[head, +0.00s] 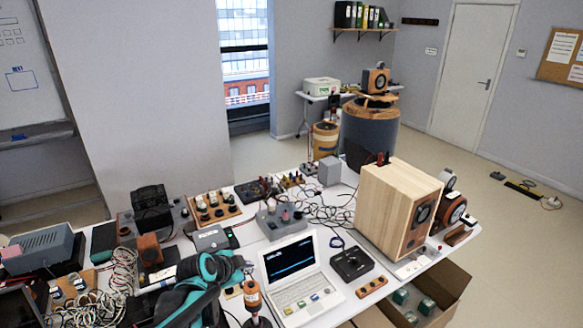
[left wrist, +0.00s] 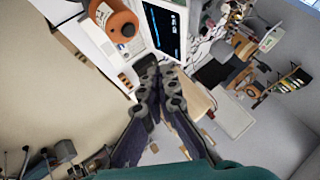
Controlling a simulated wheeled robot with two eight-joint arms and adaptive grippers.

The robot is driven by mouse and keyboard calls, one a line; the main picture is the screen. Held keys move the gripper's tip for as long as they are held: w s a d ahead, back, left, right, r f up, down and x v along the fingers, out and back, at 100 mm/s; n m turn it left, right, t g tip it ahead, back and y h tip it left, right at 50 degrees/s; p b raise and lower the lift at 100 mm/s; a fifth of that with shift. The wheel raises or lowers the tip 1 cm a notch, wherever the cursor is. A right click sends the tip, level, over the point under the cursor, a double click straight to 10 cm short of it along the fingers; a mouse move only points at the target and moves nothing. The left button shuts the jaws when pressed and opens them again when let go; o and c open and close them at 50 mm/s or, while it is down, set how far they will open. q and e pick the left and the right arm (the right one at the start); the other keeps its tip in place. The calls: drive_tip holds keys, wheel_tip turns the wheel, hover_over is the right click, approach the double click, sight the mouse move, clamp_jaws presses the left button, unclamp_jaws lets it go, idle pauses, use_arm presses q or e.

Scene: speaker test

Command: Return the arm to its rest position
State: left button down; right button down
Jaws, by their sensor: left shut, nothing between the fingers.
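My left arm comes in at the lower left of the head view. Its left gripper (head: 243,265) is above the table, just left of the white laptop (head: 293,277) and close to an orange cylinder-shaped thing (head: 252,294). In the left wrist view the fingers of the left gripper (left wrist: 158,75) are together and hold nothing. The laptop's dark screen (left wrist: 165,30) and the orange thing (left wrist: 115,20) lie beyond the fingertips there. I cannot tell whether the gripper touches anything. My right gripper is not in view.
The white table (head: 335,312) is crowded. A wooden speaker box (head: 385,208) stands right of the laptop, and a black dial box (head: 351,262) lies between them. Cables (head: 122,270) heap at the left. An open cardboard box (head: 447,293) is below the right edge. Floor is open at right.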

use_arm(q)
drive_tip(key=s+f+n+y+b, duration=0.1)
drive_tip(key=s+f+n+b, duration=0.1)
drive_tip(key=s, duration=0.6)
drive_tip(key=s+f+n+g+y+b, duration=0.1)
drive_tip(key=s+f+n+b, duration=0.1)
drive_tip(key=s+n+b, duration=0.2)
drive_tip(key=s+f+n+y+b, duration=0.1)
drive_tip(key=s+f+n+b, duration=0.2)
drive_tip(key=s+n, duration=0.3)
drive_tip(key=s, duration=0.5)
drive_tip(key=shift+s+a+n, duration=0.25)
drive_tip(key=shift+s+n, duration=0.15)
